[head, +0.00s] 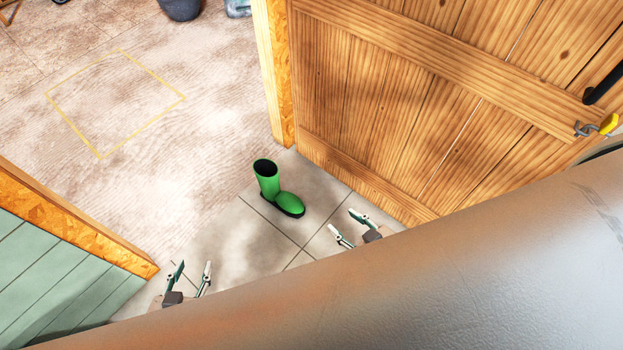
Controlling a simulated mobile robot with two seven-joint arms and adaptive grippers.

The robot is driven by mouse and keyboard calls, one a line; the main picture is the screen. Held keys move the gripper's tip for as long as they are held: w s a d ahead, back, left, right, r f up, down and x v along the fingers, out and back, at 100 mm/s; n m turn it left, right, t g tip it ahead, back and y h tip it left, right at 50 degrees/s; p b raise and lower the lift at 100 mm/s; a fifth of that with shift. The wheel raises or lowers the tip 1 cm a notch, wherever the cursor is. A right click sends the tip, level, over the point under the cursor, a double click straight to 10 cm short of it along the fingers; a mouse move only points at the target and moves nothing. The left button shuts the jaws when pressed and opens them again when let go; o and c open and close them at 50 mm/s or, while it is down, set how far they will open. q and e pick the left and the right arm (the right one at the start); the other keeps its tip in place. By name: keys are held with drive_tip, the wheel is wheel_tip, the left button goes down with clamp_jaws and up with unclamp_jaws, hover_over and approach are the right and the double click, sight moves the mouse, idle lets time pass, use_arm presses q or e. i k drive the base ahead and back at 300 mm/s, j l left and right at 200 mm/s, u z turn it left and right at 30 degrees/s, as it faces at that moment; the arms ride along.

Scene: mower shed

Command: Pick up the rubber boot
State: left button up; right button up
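A green rubber boot (268,182) with a dark sole and dark opening stands upright on the grey tiled floor in the doorway, its toe pointing right and toward me. My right gripper (346,226) is open and empty, to the right of and nearer than the boot, apart from it. My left gripper (191,267) is open and empty, to the left of and nearer than the boot, by the green wall. A large metallic surface across the bottom of the view hides most of both arms.
A wooden door (400,110) stands open at right, with a black handle and yellow-tipped latch (609,124). A wood-edged green wall (70,270) is at left. A yellow outline (126,68) marks the clear floor beyond. A dark bucket-like container (181,8) is at the back.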

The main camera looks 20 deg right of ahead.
sight(266, 171)
drive_tip(key=z, duration=0.15)
drive_tip(key=i+j, duration=0.15)
drive_tip(key=j, duration=0.25)
drive_tip(key=i+j, duration=0.1)
drive_tip(key=j, duration=0.35)
drive_tip(key=i+j, duration=0.15)
drive_tip(key=j, duration=0.25)
drive_tip(key=j+z, duration=0.25)
drive_tip(key=z, duration=0.2)
drive_tip(key=i+j+z, duration=0.1)
drive_tip(key=j+z, duration=0.2)
drive_tip(key=z, duration=0.2)
drive_tip(key=i+z, duration=0.1)
drive_tip(key=z, duration=1.2)
drive_tip(key=i+j, duration=0.1)
drive_tip(key=j, duration=0.45)
drive_tip(key=i, duration=0.05)
